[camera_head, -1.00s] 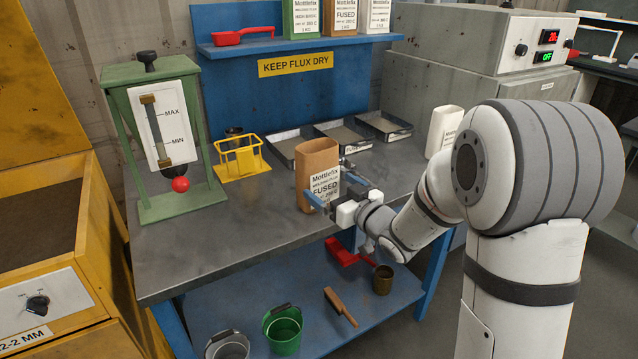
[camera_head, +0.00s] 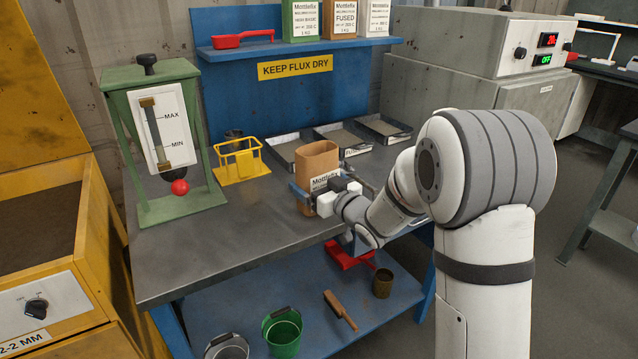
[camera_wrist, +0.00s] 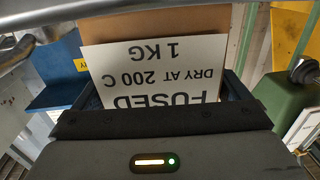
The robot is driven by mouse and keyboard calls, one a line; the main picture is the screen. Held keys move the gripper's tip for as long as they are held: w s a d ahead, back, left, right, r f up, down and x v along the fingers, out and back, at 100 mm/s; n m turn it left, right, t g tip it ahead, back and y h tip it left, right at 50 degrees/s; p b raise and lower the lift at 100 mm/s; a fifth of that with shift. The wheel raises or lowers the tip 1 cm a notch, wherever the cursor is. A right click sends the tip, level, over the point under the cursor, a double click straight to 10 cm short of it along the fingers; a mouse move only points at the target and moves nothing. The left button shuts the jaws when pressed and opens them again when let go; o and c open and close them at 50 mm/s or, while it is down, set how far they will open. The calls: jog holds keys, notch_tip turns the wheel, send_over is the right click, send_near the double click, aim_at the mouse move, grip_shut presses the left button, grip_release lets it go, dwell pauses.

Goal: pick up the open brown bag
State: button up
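The open brown bag (camera_head: 318,158) stands upright on the grey workbench, its top open and its white printed label facing my arm. My gripper (camera_head: 326,178) is at the bag, with one blue finger along its left side and the other by its right side. In the wrist view the bag's label (camera_wrist: 160,75) shows upside down between the two dark fingers, close in front of the palm. The fingers look spread around the bag; whether they touch its sides is hard to tell. The arm hides the bag's lower right part.
Grey trays (camera_head: 341,138) lie behind the bag. A yellow wire holder (camera_head: 240,163) and a green gauge stand (camera_head: 183,203) stand to the left. The blue shelf (camera_head: 290,45) holds more bags and a red scoop. The bench front left is clear.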

aim_at(317, 144)
jog(key=c, duration=0.6)
notch_tip(317, 144, up, 10)
jog(key=shift+r+p, duration=0.1)
jog(key=shift+p, duration=0.7)
